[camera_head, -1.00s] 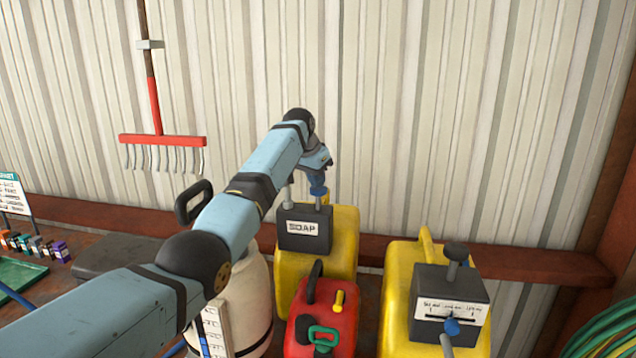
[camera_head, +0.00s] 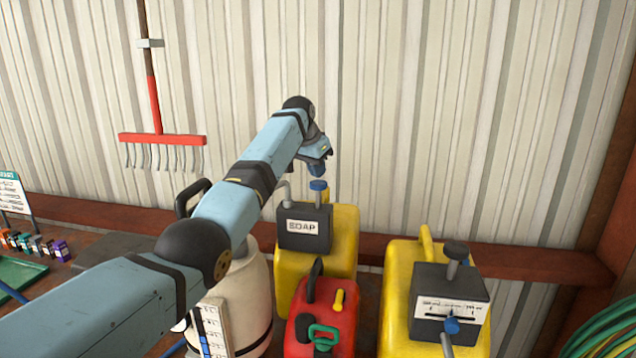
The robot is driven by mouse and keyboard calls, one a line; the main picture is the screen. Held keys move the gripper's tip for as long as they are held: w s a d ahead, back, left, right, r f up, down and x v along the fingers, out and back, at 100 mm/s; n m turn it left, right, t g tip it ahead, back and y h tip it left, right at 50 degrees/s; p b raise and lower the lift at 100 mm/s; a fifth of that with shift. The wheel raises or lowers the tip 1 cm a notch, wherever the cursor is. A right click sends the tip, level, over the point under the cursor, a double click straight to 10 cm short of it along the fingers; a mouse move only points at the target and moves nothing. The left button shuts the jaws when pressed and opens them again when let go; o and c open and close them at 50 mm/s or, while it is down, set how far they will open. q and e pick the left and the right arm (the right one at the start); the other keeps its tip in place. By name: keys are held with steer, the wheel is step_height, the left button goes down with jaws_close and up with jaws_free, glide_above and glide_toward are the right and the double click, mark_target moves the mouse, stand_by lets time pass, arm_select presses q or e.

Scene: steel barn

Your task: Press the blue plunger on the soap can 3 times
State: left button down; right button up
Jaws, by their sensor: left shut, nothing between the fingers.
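The soap can (camera_head: 343,245) is yellow with a dark box on top labelled SOAP (camera_head: 303,227). Its blue plunger (camera_head: 318,186) stands raised on a grey stem above the box. My left gripper (camera_head: 318,170) is shut and empty, pointing down just above the plunger. A small gap seems to lie between them, though the fingertips are small and partly hidden by the wrist. My left arm crosses from the lower left. My right gripper is not in view.
A red fuel can (camera_head: 325,318) stands in front of the soap can. Another yellow can (camera_head: 400,290) with a dark dial box (camera_head: 450,285) stands to the right. A pale container (camera_head: 250,290) is partly behind my arm. A red rake (camera_head: 160,140) hangs on the wall.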

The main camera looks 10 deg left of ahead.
mark_target(316, 183)
arm_select(q)
steer(key=shift+f, duration=2.85)
steer(key=shift+r, duration=0.1)
steer(key=shift+r, duration=3)
steer(key=shift+f, duration=0.15)
steer(key=shift+f, duration=2.95)
steer(key=shift+r, duration=0.1)
